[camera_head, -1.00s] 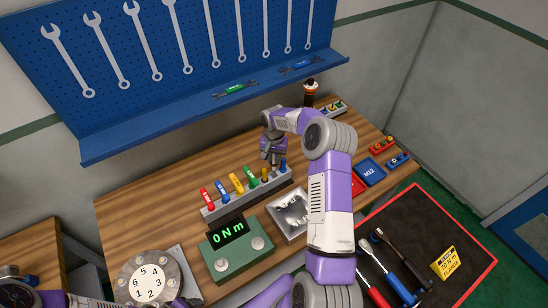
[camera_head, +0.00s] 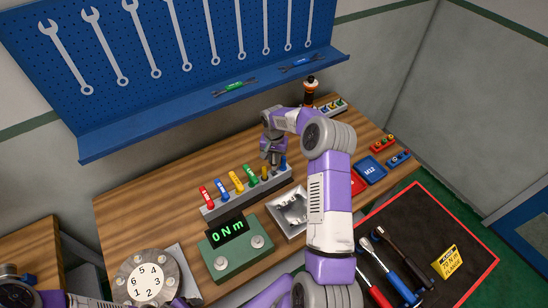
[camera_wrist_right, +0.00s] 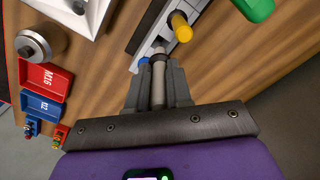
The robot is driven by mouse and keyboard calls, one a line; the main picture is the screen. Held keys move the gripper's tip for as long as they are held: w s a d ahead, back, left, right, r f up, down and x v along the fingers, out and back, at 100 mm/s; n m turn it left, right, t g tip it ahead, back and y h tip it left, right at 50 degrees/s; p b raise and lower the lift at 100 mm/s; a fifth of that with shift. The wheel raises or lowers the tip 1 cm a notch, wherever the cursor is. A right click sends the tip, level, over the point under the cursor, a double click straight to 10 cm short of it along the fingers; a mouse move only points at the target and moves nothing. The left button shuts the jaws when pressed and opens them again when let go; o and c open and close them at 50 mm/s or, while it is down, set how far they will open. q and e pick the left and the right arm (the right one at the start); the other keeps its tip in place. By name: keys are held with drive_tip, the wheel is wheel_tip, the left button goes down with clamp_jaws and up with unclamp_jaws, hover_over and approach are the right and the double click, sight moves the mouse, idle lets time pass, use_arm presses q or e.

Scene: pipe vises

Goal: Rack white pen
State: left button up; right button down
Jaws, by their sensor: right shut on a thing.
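My right gripper (camera_head: 272,160) is over the far right end of a grey rack (camera_head: 232,203) on the wooden bench. In the right wrist view the gripper (camera_wrist_right: 158,92) is shut on a slim pale grey-white pen (camera_wrist_right: 158,75). The pen's far end points at the rack (camera_wrist_right: 148,38), next to a blue piece (camera_wrist_right: 143,62) and a yellow one (camera_wrist_right: 181,28). I cannot tell whether that end is in a slot or just above it. The rack holds red (camera_head: 207,195), blue (camera_head: 221,189), yellow (camera_head: 236,180) and green (camera_head: 250,174) pens. My left gripper is not clearly visible.
A green torque display reading 0 Nm (camera_head: 236,252) and a metal tray (camera_head: 289,213) stand in front of the rack. A numbered dial (camera_head: 148,282) is at lower left. Red and blue M12 (camera_head: 370,171) trays are to the right. A blue shelf (camera_head: 200,108) overhangs behind.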

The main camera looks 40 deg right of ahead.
sight(274, 164)
drive_tip(key=shift+f+b, duration=1.55)
drive_tip(key=shift+f, duration=0.35)
idle(1.1)
drive_tip(key=shift+s+f, duration=0.1)
drive_tip(key=shift+f, duration=0.15)
drive_tip(key=shift+f+b, duration=0.25)
drive_tip(key=shift+b, duration=0.1)
drive_tip(key=shift+s+a+f+b, duration=0.15)
drive_tip(key=shift+f+b, duration=0.55)
drive_tip(key=shift+b, duration=0.05)
idle(0.5)
drive_tip(key=shift+s+f+b, duration=0.4)
drive_tip(key=shift+f+b, duration=0.25)
drive_tip(key=shift+f, duration=0.15)
drive_tip(key=c, duration=0.9)
unclamp_jaws()
drive_tip(key=shift+r, duration=0.1)
drive_tip(key=shift+c, duration=0.2)
drive_tip(key=shift+a, duration=0.1)
